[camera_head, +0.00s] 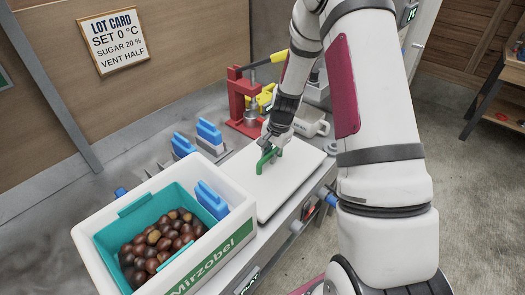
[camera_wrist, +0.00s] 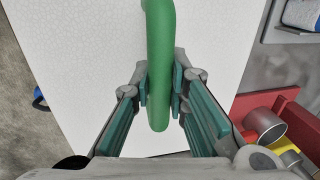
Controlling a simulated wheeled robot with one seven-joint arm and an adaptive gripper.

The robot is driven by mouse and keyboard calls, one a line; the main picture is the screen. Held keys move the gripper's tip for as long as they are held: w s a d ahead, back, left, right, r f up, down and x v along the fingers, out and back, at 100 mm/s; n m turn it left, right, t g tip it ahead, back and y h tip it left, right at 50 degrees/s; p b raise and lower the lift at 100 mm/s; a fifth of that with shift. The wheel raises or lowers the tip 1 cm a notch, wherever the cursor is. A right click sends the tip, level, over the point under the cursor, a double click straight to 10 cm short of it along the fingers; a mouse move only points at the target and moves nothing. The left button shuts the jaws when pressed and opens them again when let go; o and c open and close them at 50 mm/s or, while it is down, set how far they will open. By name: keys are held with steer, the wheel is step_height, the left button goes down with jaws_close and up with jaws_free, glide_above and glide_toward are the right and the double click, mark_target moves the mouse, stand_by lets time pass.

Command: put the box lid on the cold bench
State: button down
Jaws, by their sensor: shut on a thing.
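The box lid (camera_head: 290,180) is a flat white panel with a green handle (camera_head: 264,161), at the middle of the head view. My gripper (camera_head: 270,142) is shut on the handle from above. In the wrist view the handle (camera_wrist: 160,45) passes between the fingers (camera_wrist: 160,92), and the white lid (camera_wrist: 85,55) spreads below. The lid lies level over the grey bench (camera_head: 55,205), right of the white crate (camera_head: 235,188). I cannot tell whether it touches the bench. The crate is open, with a teal liner (camera_head: 106,238) full of chestnuts (camera_head: 160,240).
Blue-handled tools (camera_head: 209,132) stand behind the crate. Another blue clip (camera_head: 212,200) is at the crate. Bare bench lies at left.

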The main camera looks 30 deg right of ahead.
steer(key=shift+w+a, duration=0.25)
steer(key=shift+w, duration=0.1)
steer(key=shift+f, duration=0.3)
steer(key=shift+d, duration=0.15)
steer(key=c, duration=1.6)
jaws_free()
steer(key=shift+o, duration=0.2)
